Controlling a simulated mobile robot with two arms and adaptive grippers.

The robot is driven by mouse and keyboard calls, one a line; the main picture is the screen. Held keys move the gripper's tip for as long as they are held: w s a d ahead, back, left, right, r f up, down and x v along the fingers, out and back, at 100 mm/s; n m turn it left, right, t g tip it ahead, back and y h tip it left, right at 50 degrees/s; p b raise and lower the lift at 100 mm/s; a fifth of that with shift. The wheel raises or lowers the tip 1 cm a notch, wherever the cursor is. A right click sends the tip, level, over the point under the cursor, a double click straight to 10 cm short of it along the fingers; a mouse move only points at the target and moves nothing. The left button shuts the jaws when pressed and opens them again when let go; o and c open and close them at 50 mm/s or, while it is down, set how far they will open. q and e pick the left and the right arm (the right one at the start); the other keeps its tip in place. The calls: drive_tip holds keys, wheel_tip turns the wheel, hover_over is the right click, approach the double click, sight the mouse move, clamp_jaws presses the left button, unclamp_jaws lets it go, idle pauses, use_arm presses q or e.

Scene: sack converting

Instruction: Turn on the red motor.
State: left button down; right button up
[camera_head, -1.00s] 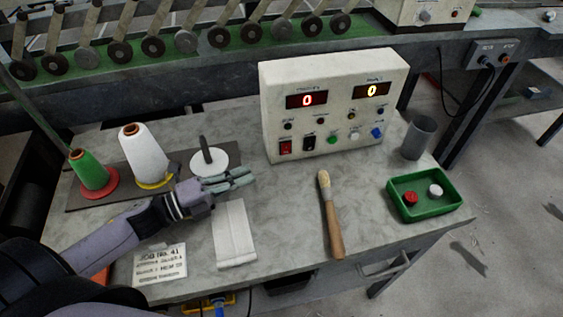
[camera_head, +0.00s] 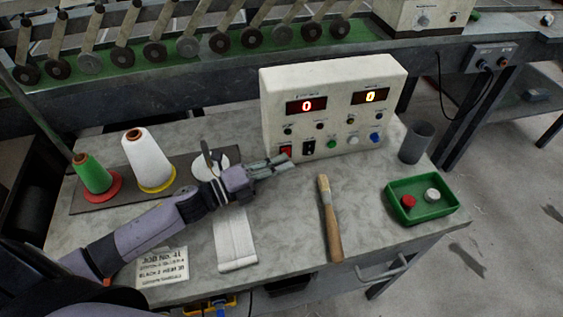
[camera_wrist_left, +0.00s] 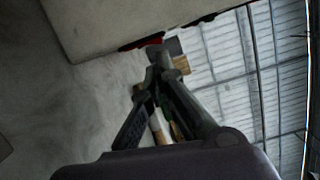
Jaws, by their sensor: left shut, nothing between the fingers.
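The cream control box (camera_head: 333,80) stands at the back of the table. In the left wrist view the fingers (camera_wrist_left: 160,75) point near the box's edge, by a red patch. The right gripper is out of view.
Thread cones, one green (camera_head: 92,174) and one white (camera_head: 148,158), stand left. A brush (camera_head: 330,215), a folded cloth (camera_head: 235,240) and a job card (camera_head: 162,267) lie in front. A grey cup (camera_head: 416,143) and green tray (camera_head: 424,214) stand right.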

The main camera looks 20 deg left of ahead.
use_arm(q)
drive_tip(key=shift+w+d, duration=0.1)
drive_tip(key=shift+d, duration=0.05)
drive_tip(key=shift+w+a+r, duration=0.25)
drive_tip(key=shift+w, duration=0.05)
drive_tip(key=shift+p, duration=0.3)
drive_tip(key=shift+f, duration=0.1)
drive_tip(key=shift+a, duration=0.15)
